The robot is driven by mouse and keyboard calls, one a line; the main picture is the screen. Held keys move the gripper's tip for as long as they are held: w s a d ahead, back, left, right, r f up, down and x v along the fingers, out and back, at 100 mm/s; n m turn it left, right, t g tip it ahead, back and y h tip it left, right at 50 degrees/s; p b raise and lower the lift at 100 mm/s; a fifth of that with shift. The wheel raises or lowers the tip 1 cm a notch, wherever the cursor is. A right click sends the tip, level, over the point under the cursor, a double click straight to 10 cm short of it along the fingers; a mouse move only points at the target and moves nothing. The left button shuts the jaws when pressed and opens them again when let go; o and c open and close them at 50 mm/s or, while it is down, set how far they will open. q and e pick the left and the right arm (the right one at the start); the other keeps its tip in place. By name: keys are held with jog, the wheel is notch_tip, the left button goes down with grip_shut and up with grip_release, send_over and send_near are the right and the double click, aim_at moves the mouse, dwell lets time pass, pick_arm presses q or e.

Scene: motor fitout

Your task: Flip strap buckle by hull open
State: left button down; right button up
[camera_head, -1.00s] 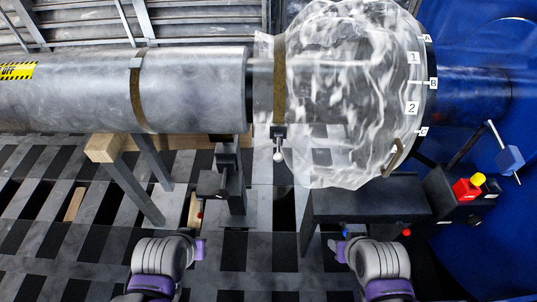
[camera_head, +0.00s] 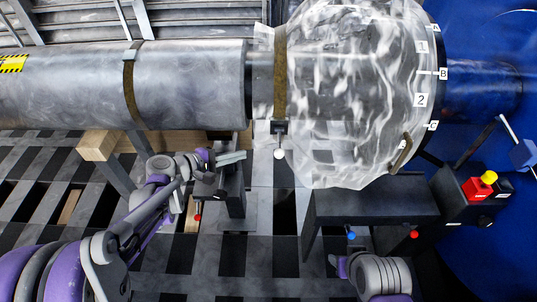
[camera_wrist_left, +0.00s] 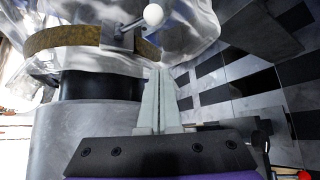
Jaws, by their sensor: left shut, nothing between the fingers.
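The strap buckle (camera_head: 279,128) is a small dark block at the lower edge of a brass-coloured strap (camera_head: 279,85). A short lever ends in a white ball (camera_head: 279,154) that hangs below the buckle. The strap goes around clear plastic wrap beside the grey cylinder. My left gripper (camera_head: 243,155) is shut and empty, just left of the white ball and apart from it. In the left wrist view, its pale fingertips (camera_wrist_left: 161,72) are together below the white ball (camera_wrist_left: 153,14) and the buckle (camera_wrist_left: 121,36). My right gripper is not seen; only part of my right arm shows.
The wrapped hull (camera_head: 350,90) bulges right of the strap. A dark stand (camera_head: 232,185) is under my left gripper. A dark bench (camera_head: 370,205) and a red-and-yellow button box (camera_head: 480,187) stand at the right. Another strap (camera_head: 130,85) circles the grey cylinder (camera_head: 190,85).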

aim_at(279, 143)
pick_arm(q)
jog(key=shift+w, duration=0.1)
jog(key=w+d+f, duration=0.1)
jog(key=w+d, duration=0.1)
jog(key=d, duration=0.7)
jog(key=shift+w+f+p, duration=0.15)
jog(key=shift+f+p, duration=0.05)
jog(key=shift+p, duration=0.25)
